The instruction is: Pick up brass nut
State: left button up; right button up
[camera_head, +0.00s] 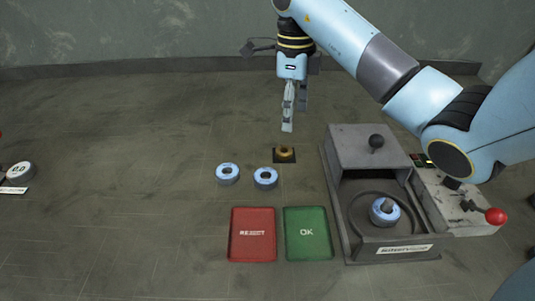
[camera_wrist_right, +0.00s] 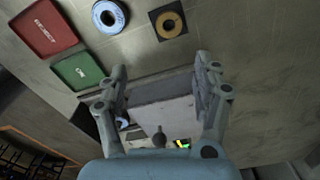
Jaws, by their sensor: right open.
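The brass nut (camera_head: 285,152) lies on a small dark square pad on the table, left of the grey machine. In the right wrist view the brass nut (camera_wrist_right: 168,24) shows as a ring near the top, beyond my fingertips. My right gripper (camera_head: 288,127) hangs above the table close to the nut in the head view, pointing down and apart from it. In the right wrist view the right gripper (camera_wrist_right: 159,70) has its fingers wide apart with nothing between them. My left gripper is not in view.
Two blue-rimmed discs (camera_head: 265,178) lie left of the nut. A red REJECT tray (camera_head: 233,250) and a green OK tray (camera_head: 324,251) lie in front. The grey machine (camera_head: 335,190) holds another blue disc (camera_head: 378,216). A red-knobbed lever (camera_head: 496,216) stands right. The left table area is mostly clear.

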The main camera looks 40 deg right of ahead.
jog(key=b, duration=0.4)
send_over(284, 146)
jog(key=s+a, duration=0.1)
jog(key=s, duration=0.1)
notch_tip(284, 146, down, 5)
jog(key=shift+w+a+f, duration=0.1)
jog(key=shift+a+f, duration=0.05)
jog(key=shift+f, duration=0.05)
jog(key=shift+w+f, duration=0.1)
jog(key=shift+f, duration=0.65)
jog(key=f, duration=0.4)
jog(key=shift+w+f, duration=0.2)
jog(key=shift+w, duration=0.05)
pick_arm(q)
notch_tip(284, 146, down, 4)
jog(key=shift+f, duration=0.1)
pick_arm(e)
jog(key=shift+c, duration=0.4)
jog(key=c, duration=1.2)
jog(key=shift+c, duration=0.3)
